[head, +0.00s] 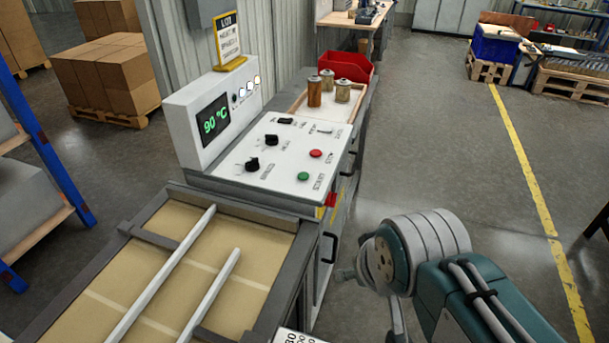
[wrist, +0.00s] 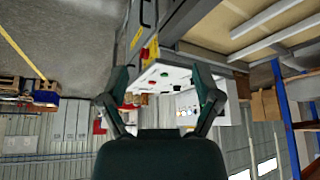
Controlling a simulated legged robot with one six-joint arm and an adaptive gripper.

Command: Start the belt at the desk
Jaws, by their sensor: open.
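The control desk (head: 282,150) has a white sloped panel with dark knobs, a red button (head: 316,153) and a green button (head: 303,176) nearest its front right edge. The small lettering seems to read STOP by the red and START by the green. The upright display (head: 212,119) reads 90 °C. The belt (head: 190,265), tan with pale rails, lies left of and in front of the desk. My gripper (wrist: 161,76) is open and empty, its fingers apart with the panel seen beyond them. In the head view it is right of the desk, touching nothing visible.
A tray (head: 335,112) with several cartridges (head: 314,92) and a red bin (head: 347,68) stand behind the panel. A sign (head: 228,42) tops the display. Boxes (head: 106,72) stand far left. The floor (head: 450,150) to the right is open.

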